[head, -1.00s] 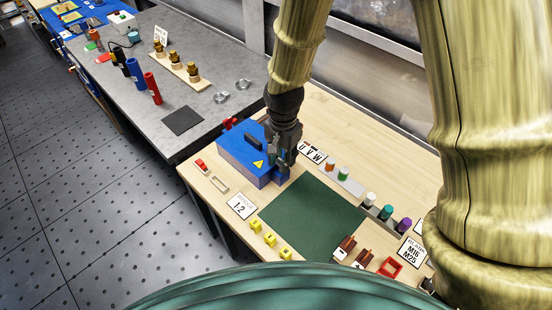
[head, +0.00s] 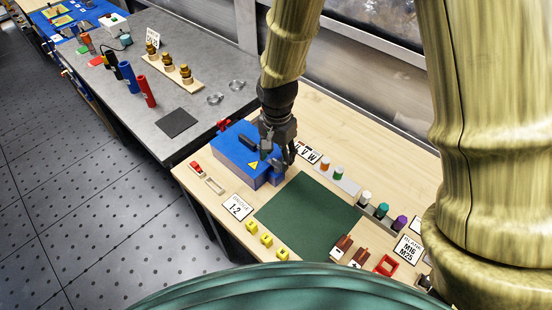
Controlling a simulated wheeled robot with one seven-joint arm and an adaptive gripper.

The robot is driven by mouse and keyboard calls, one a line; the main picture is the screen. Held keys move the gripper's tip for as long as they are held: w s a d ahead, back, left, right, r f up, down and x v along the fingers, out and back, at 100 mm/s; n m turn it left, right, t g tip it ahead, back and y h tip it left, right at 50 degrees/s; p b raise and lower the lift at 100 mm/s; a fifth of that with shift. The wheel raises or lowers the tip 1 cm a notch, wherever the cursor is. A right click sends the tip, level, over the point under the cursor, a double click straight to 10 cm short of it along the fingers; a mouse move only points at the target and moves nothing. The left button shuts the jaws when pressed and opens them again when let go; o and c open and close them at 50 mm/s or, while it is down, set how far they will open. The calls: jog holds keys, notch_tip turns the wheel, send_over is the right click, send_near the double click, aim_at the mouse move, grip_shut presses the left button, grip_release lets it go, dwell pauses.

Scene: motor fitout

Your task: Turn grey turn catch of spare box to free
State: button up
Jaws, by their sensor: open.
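The spare box is a blue box (head: 234,159) with a dark handle (head: 249,144) on its lid and a yellow warning triangle on its front. It stands on the wooden bench top, left of the green mat. My gripper (head: 278,161) is open at the right end of the box, with its fingers pointing down over that end. A blue part (head: 277,175) of the box shows just below the fingers. The grey turn catch cannot be made out; my gripper covers much of that end. A small red part (head: 222,125) shows at the box's far left end.
The green mat (head: 308,218) is bare. Yellow blocks (head: 266,240) lie along its front edge, and coloured knobs (head: 381,210) stand in a row behind it. A label with 1-2 (head: 237,207) lies in front of the box. A grey table (head: 205,110) adjoins at left.

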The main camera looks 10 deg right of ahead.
aim_at(277, 162)
notch_tip(277, 162, up, 10)
dwell(0.6)
jog(key=shift+s, duration=0.1)
